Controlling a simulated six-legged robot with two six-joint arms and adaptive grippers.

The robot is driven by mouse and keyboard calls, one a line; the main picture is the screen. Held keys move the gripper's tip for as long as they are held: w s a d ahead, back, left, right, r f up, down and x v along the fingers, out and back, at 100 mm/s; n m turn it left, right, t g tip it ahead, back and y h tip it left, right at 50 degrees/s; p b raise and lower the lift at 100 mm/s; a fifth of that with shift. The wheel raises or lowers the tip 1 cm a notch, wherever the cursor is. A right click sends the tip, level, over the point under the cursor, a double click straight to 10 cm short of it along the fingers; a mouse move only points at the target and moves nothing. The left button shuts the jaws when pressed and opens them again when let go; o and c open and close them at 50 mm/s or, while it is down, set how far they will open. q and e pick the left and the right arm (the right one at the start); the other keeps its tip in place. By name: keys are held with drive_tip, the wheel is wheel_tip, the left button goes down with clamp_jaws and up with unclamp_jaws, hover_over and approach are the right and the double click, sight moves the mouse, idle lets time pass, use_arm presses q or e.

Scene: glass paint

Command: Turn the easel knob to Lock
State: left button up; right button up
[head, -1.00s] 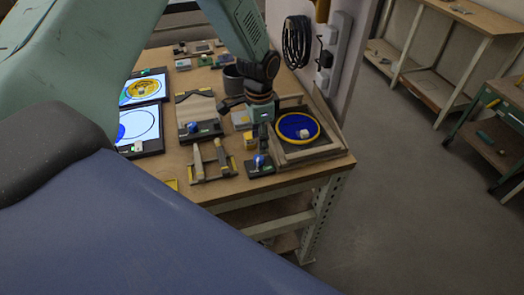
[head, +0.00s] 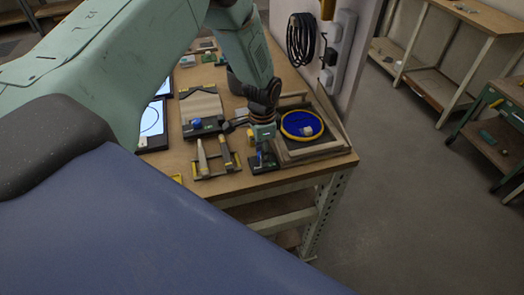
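My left arm comes in from the left, and its gripper (head: 262,148) points down at the front right of the workbench. It is right over a small black block (head: 265,168) beside the wooden easel frame (head: 318,153). The blue knob seen on this block earlier is mostly hidden by the gripper; I cannot tell whether they touch or whether the fingers are open or shut. Another blue knob (head: 196,123) sits on a dark block further left. The knob markings are too small to read. A blue disc with a yellow rim (head: 301,123) lies in the frame. My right gripper is not in view.
A wooden rack with brushes (head: 214,163) stands left of the gripper. Lit screens (head: 151,123) lie at the bench's left. A wall panel with a coiled black cable (head: 300,40) rises behind.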

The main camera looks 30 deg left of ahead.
use_arm(q)
drive_tip(key=shift+w+f, duration=0.1)
drive_tip(key=shift+w, duration=0.1)
drive_tip(key=c, duration=0.3)
drive_tip(key=shift+s, duration=0.15)
clamp_jaws()
drive_tip(key=shift+n, duration=0.3)
drive_tip(key=n+p, duration=0.2)
drive_tip(key=n, duration=0.3)
drive_tip(key=n+p, duration=0.1)
drive_tip(key=n, duration=0.5)
drive_tip(key=shift+p, duration=0.35)
drive_tip(key=shift+n, duration=0.3)
drive_tip(key=o, duration=0.6)
unclamp_jaws()
